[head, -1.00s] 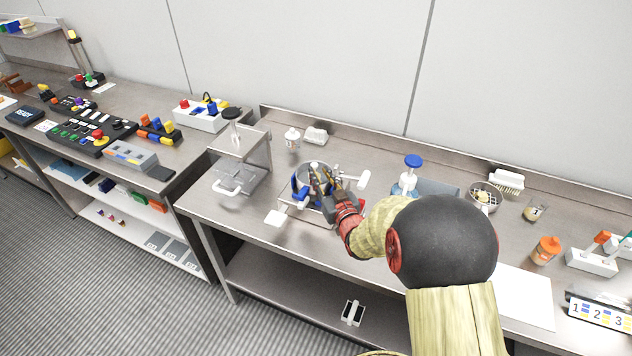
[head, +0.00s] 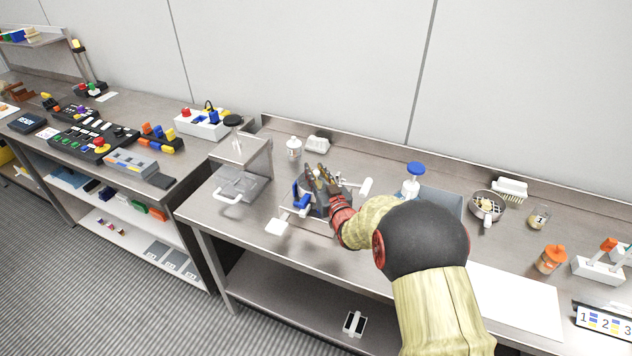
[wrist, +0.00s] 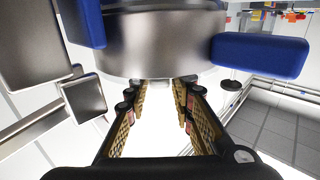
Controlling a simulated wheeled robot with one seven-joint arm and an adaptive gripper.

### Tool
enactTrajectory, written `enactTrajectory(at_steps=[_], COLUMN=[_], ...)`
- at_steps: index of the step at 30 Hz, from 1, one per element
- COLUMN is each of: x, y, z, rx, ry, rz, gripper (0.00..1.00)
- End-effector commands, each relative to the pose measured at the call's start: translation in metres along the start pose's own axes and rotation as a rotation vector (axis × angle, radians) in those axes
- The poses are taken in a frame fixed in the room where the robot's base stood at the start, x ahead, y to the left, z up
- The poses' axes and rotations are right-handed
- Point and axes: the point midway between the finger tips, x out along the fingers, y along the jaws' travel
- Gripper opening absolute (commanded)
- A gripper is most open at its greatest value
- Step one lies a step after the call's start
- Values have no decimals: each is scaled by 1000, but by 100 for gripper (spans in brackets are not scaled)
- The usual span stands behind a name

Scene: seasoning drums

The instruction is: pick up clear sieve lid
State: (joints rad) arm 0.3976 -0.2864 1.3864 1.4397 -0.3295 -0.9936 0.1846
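A steel drum with blue handles (head: 301,199) stands on the middle bench. It fills the top of the wrist view, where its steel wall (wrist: 160,40) and blue handles show. My gripper (head: 315,172) is over the drum in the head view and hides much of its top. In the wrist view my gripper's fingers (wrist: 167,82) are spread, with a bright gap and nothing visible between them. I cannot make out the clear sieve lid for certain; a see-through grey panel with a white handle (head: 228,197) lies left of the drum.
A metal stand (head: 255,158) rises left of the drum. A white bottle (head: 293,148) stands behind it. A blue-topped bottle (head: 412,182) and a sieve bowl (head: 486,204) are to the right. A white block (head: 277,227) lies in front.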

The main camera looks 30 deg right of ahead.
Motion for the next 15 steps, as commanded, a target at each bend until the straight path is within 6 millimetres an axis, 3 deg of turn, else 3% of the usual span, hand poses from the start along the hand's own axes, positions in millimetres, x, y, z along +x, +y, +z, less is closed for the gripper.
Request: enactTrajectory(at_steps=[4,15], x=[0,0], y=[0,0], z=[-1,-1], rx=[0,0], ry=[1,1], rz=[0,0], gripper=[24,3])
